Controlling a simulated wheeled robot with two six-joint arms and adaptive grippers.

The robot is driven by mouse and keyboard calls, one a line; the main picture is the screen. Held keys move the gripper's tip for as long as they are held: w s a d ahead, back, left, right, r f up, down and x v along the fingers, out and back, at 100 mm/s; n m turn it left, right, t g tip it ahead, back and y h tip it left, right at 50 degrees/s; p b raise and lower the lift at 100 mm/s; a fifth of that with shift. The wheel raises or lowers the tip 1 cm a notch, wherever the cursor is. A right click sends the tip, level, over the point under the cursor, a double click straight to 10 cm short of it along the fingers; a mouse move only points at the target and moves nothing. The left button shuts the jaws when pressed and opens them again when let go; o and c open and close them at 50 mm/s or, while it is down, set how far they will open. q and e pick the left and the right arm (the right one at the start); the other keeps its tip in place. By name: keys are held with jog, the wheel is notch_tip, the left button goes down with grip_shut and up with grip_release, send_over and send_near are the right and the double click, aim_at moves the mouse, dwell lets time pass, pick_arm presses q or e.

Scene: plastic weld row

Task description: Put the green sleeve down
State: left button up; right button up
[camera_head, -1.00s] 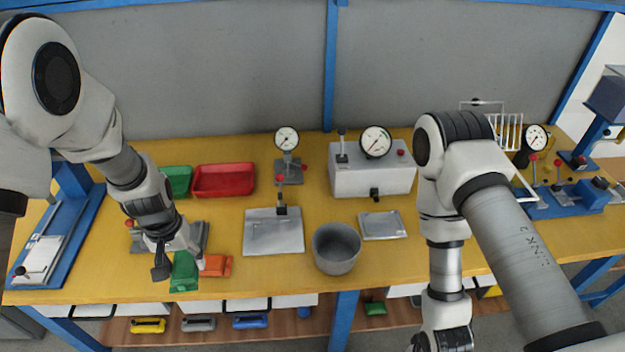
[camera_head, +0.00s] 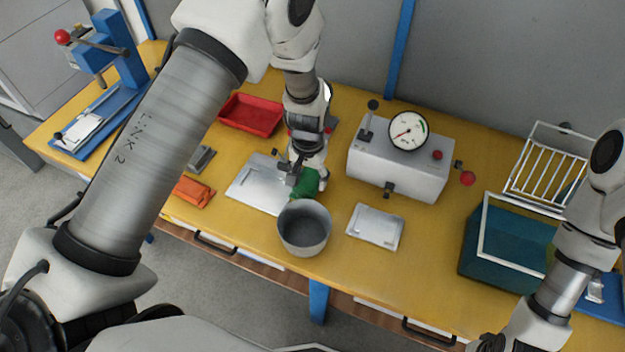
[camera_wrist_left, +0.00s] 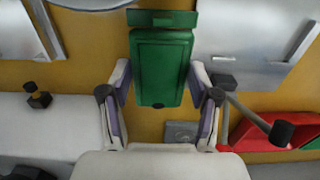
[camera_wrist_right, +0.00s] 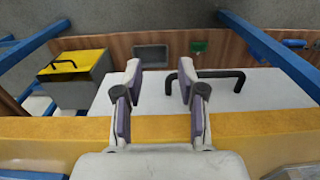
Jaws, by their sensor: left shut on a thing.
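The green sleeve (camera_head: 307,183) is in my left gripper (camera_head: 298,180), over the right part of a silver metal plate (camera_head: 248,184) and just behind the grey pot (camera_head: 304,236). In the left wrist view the green sleeve (camera_wrist_left: 163,65) lies between the two fingers of my left gripper (camera_wrist_left: 163,85), one on each side. I cannot tell its exact height above the bench. In the right wrist view my right gripper (camera_wrist_right: 160,90) is open and empty, near the yellow bench's front edge, with a drawer and black handle beyond.
An orange sleeve (camera_head: 194,192) lies left of the metal plate. A red bin (camera_head: 252,114) stands behind it. A gauge box (camera_head: 400,165), a smaller metal tray (camera_head: 375,227) and a teal crate (camera_head: 510,247) are to the right. Bare yellow bench shows around the small tray.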

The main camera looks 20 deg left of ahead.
aim_at(310, 179)
pick_arm(q)
notch_tip(310, 179, down, 3)
jog(key=shift+s+d+r, duration=0.1)
jog(key=shift+d+r, duration=0.05)
jog(key=shift+w+f, duration=0.35)
jog(key=shift+s, duration=0.15)
jog(key=o, duration=1)
jog(key=shift+s, duration=0.1)
jog(key=shift+o, duration=0.9)
